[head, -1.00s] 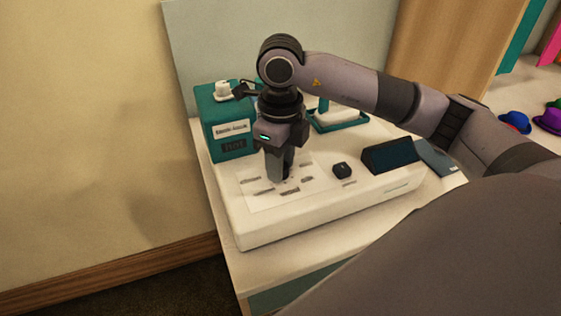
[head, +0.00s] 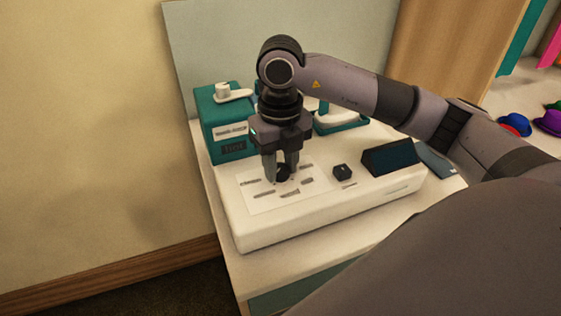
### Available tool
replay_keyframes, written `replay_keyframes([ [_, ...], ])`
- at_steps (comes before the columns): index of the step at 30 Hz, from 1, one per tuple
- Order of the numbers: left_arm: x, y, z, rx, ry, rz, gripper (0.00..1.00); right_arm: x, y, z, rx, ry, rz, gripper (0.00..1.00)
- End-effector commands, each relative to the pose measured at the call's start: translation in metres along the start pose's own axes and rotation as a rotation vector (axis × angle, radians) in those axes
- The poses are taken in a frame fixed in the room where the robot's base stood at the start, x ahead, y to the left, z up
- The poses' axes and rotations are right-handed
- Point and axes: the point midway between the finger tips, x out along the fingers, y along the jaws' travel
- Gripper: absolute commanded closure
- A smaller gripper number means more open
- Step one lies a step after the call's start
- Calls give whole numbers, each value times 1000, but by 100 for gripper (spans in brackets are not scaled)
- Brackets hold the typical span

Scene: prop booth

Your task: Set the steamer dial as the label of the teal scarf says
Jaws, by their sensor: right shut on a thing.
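The steamer (head: 235,222) is a white panel box with a teal block (head: 225,140) at its back left. A dark round dial (head: 284,174) sits on a white plate with several grey marks around it; their lettering is too small to read. My right gripper (head: 281,176) points down over the plate, its two fingers shut on the dial from either side. The fingers and wrist partly hide the dial, so its setting is not readable. No scarf label is readable in this view. My left gripper is not in view.
A small black knob (head: 342,171) and a dark slanted screen (head: 390,157) stand right of the dial. A flat blue-grey item (head: 435,160) lies beyond the screen. A teal-and-white iron-like piece (head: 340,119) stands behind. Coloured hats (head: 516,124) are at far right.

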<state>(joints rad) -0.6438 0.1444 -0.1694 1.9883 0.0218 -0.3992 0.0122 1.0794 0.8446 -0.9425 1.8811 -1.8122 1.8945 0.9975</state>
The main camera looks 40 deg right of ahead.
Motion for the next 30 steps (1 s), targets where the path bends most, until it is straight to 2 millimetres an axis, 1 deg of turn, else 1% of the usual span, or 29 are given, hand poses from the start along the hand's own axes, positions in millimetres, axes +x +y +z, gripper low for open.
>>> replay_keyframes([
  [11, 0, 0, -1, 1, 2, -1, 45, -2, 0, 1, 5, -5, 0, 96],
  [12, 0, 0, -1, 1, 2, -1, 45, -2, 0, 1, 5, -5, 0, 53],
  [13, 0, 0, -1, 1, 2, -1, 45, -2, 0, 1, 5, -5, 0, 43],
  [14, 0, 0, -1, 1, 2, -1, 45, -1, 0, 1, 5, -5, 0, 40],
  [23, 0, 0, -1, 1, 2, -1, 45, -2, 0, 0, 3, -3, 1, 40],
  [26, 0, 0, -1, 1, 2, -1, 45, -12, 0, 1, 4, -5, 2, 40],
  [30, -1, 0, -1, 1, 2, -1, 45, -36, 0, 2, 3, -8, 2, 40],
])
